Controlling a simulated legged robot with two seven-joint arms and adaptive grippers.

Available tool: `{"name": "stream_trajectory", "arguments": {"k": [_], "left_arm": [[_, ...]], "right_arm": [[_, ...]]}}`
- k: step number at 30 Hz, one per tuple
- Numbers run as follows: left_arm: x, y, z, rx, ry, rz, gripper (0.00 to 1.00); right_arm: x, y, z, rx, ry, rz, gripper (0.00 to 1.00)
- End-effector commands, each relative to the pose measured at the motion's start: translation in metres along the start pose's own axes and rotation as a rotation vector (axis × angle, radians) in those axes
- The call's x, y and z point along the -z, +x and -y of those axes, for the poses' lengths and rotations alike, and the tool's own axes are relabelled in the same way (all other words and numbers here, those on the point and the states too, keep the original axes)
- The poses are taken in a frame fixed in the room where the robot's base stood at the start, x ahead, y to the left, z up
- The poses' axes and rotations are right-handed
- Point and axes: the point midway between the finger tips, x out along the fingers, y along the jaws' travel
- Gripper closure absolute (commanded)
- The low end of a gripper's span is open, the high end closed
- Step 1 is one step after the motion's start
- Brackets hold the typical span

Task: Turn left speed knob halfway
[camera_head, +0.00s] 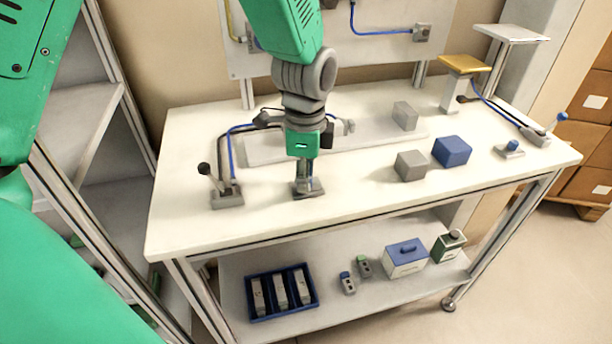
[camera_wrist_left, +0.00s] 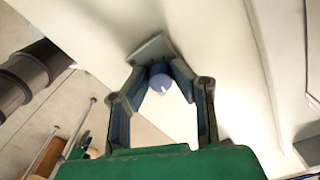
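The left speed knob (camera_wrist_left: 164,78) is a small round blue knob with a white mark, on a grey square base (camera_wrist_left: 151,48) on the table. In the head view its base (camera_head: 314,190) shows under my left gripper (camera_head: 306,186), which points straight down at it; the knob itself is mostly hidden there. In the wrist view the fingertips of my left gripper (camera_wrist_left: 160,72) are drawn in on both sides of the knob and appear to touch it. My right gripper is not in view.
A lever with a black ball (camera_head: 204,169) stands left of the gripper on the white table (camera_head: 370,185). A grey block (camera_head: 410,165), a blue block (camera_head: 452,151) and another blue knob (camera_head: 511,147) are to the right. A low grey tray (camera_head: 375,138) lies behind.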

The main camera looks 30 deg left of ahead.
Motion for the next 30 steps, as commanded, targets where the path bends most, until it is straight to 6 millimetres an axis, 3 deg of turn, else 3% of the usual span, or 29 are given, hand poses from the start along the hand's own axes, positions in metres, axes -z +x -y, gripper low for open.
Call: {"name": "stream_trajectory", "arguments": {"k": [2,14,30], "left_arm": [[0.000,0.002,-0.002,-0.005,0.000,0.001,0.60],[0.001,-0.006,0.000,0.001,0.000,-0.003,0.60],[0.001,-0.104,0.001,-0.001,0.000,-0.002,0.60]], "right_arm": [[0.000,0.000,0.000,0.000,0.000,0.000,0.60],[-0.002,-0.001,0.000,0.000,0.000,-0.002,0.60],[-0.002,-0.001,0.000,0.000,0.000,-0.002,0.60]]}}
